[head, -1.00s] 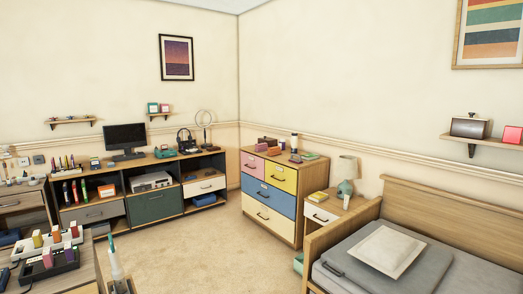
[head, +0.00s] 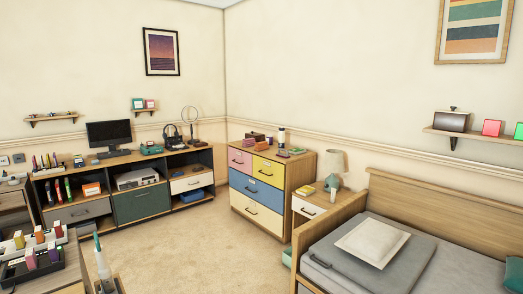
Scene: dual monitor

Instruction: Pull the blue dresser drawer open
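The dresser (head: 302,178) stands against the back wall, just right of the room corner, in the head view. Its blue drawer (head: 266,196) is the wide one in the middle, with a dark handle (head: 252,190) on its front. The blue drawer looks shut, flush with the fronts around it. A pink drawer (head: 240,158) and a yellow drawer (head: 276,175) are above it, and a cream drawer (head: 262,222) is below. My gripper is not in view.
Open carpet (head: 195,250) lies in front of the dresser. A bed (head: 350,215) and a nightstand (head: 303,208) stand to its right. A long low cabinet (head: 140,205) runs along the left wall. A desk with trays (head: 45,258) is at the near left.

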